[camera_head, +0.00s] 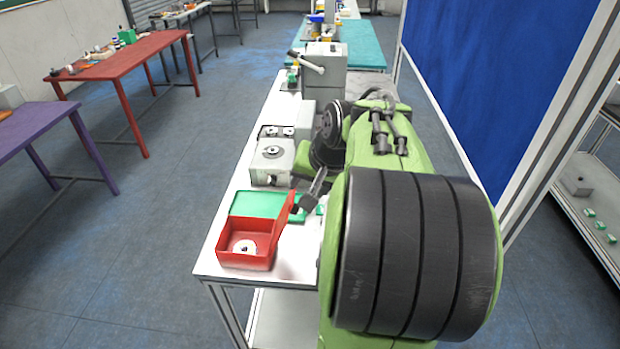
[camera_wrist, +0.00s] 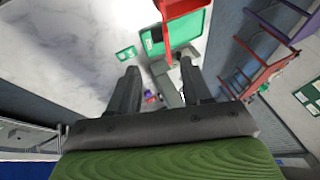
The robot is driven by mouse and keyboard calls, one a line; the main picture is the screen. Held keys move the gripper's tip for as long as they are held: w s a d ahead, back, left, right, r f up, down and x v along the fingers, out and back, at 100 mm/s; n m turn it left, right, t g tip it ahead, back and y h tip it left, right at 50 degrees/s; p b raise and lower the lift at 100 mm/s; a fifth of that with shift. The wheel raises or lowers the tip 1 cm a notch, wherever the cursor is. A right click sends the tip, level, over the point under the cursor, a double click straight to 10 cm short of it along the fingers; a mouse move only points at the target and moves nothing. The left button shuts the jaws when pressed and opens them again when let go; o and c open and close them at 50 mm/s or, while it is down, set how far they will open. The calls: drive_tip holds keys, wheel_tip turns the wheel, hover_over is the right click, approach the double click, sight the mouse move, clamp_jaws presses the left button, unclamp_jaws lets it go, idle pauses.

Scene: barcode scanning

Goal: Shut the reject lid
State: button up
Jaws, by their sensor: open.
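The red reject box (camera_head: 240,262) stands at the near left corner of the white table. Its red lid (camera_head: 284,213) is open, standing steeply up along the right side of the box. A white round item (camera_head: 244,246) lies inside. My gripper (camera_head: 303,208) is just right of the lid. In the head view I cannot tell whether it touches the lid. In the wrist view my gripper (camera_wrist: 160,65) has its two fingers spread, with nothing held between them. Red parts of the box or lid (camera_wrist: 178,8) show at the top edge there, beyond the fingertips.
A green tray (camera_head: 256,204) lies right behind the box. Grey devices (camera_head: 270,162) and a taller grey machine with a lever (camera_head: 323,72) stand farther back. A small green item (camera_wrist: 125,53) lies on the white tabletop. My arm covers the table's right side.

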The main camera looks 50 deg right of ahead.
drive_tip(key=shift+s+r, duration=0.15)
drive_tip(key=shift+r, duration=0.1)
idle(0.3)
